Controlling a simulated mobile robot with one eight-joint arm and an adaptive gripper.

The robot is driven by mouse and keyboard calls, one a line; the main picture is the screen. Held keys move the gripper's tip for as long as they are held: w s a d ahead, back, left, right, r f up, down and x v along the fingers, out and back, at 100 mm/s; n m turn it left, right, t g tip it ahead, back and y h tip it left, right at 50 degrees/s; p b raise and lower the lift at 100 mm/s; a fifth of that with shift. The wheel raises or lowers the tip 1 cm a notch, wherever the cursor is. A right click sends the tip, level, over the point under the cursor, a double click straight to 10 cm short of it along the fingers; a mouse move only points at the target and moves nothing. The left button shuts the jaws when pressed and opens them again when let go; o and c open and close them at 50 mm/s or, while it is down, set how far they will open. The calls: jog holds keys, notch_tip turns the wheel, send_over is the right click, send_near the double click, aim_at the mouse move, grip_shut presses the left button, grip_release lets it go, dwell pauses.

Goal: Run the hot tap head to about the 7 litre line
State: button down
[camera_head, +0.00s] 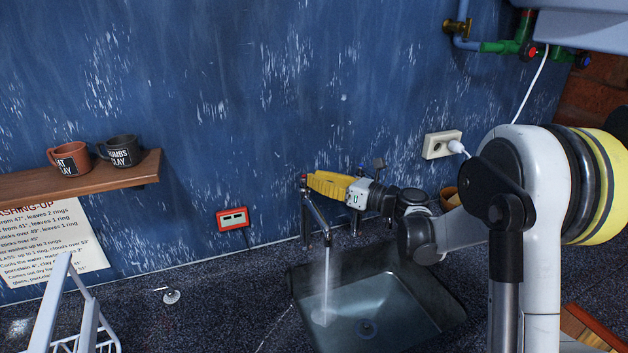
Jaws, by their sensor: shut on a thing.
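The tap (318,215) stands at the back edge of the sink (430,306), its spout bent over the basin. A stream of water (327,272) runs from the spout into the sink. A small red tap head (303,177) shows at the left tip of my gripper (311,181). My yellow gripper reaches in from the right, level with the tap top, and is shut on this red head, which its fingers mostly hide. A bit of blue (361,168) shows behind my wrist. I cannot see a litre line in the basin or read the water level.
A shelf (90,186) holds two mugs above a washing-up notice (50,243). A white rack (75,320) stands at lower left. A socket (442,144) is right of my gripper.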

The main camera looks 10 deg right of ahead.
jog(key=shift+w+n+g+y, duration=0.15)
jog(key=shift+n+g+y, duration=0.25)
jog(key=shift+g, duration=0.1)
jog(key=c, duration=1.6)
grip_release()
jog(key=shift+o, duration=0.2)
jog(key=shift+d, duration=0.1)
jog(key=v, duration=1.2)
